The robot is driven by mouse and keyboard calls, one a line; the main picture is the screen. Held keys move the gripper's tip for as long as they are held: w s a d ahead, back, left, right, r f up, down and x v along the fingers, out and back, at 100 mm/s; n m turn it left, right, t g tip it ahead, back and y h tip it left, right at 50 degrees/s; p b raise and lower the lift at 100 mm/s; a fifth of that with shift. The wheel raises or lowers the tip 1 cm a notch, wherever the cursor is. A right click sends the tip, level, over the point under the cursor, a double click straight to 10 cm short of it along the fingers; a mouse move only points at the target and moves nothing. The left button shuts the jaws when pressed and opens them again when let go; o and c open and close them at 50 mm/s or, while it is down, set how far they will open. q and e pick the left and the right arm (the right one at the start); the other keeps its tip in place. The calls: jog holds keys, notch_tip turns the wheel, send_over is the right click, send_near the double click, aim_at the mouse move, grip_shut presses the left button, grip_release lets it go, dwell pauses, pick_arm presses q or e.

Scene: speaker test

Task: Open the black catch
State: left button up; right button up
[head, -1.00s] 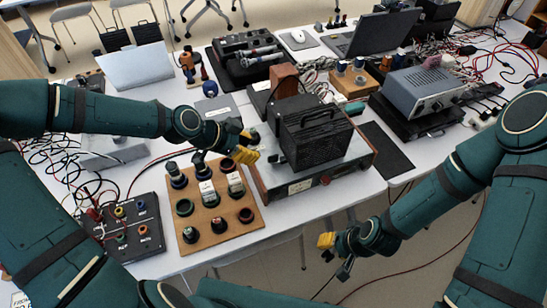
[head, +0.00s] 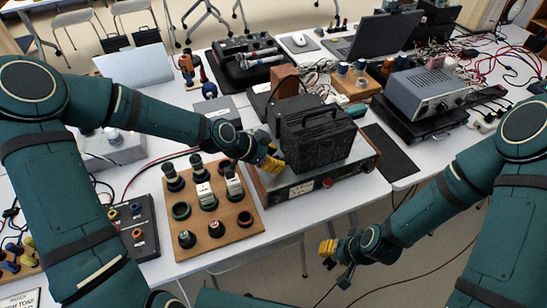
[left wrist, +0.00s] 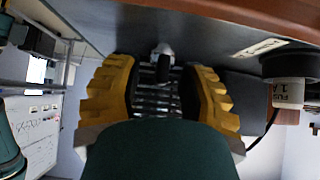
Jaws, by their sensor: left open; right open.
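The black box (head: 316,135) with a top handle stands on a wood-sided unit (head: 318,178). My left gripper (head: 270,160) is at the box's left side, with its yellow fingers close to it. In the left wrist view, my left gripper (left wrist: 162,78) is open. A small dark piece that looks like the black catch (left wrist: 163,70) shows between its fingers, with a bright metal part beyond it. I cannot tell whether the fingers touch it. In the head view the catch is not clearly visible. My right gripper (head: 335,256) is open and empty, below the table's front edge.
A wooden board (head: 218,222) with several black knobs and sockets lies left of the unit, near my left forearm. A grey instrument (head: 428,88) stands to the right. A dark mat (head: 388,150) lies flat beside the unit.

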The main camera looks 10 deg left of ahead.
pick_arm(q)
grip_shut()
